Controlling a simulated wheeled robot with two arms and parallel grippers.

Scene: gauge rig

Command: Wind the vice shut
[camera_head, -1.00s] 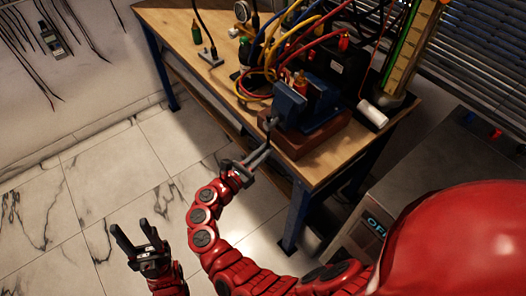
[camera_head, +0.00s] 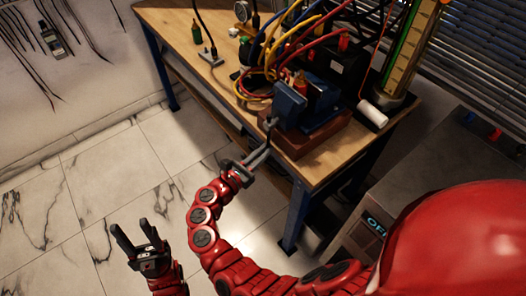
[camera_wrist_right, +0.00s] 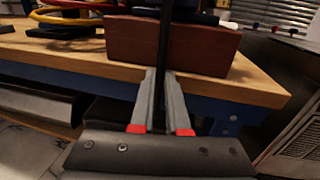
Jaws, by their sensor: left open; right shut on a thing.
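The blue vice (camera_head: 289,106) sits on a red-brown block (camera_head: 318,137) near the table's front corner. A small red and gold piece (camera_head: 300,84) shows by its jaws; I cannot tell whether they touch it. My right gripper (camera_head: 264,150) is at the vice's front, shut on a thin dark bar, the vice handle (camera_head: 269,126). In the right wrist view the handle (camera_wrist_right: 163,50) stands upright between the two grey fingers (camera_wrist_right: 160,105), in front of the block (camera_wrist_right: 200,48). My left gripper (camera_head: 128,238) is open and empty, low over the floor, away from the table.
The wooden table (camera_head: 225,93) also bears coloured cables (camera_head: 290,45), a black box (camera_head: 345,65), a white roll (camera_head: 372,115) and a tall yellow-green gauge (camera_head: 415,45). A grey cabinet (camera_head: 420,165) stands at the right. The tiled floor (camera_head: 110,180) at left is clear.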

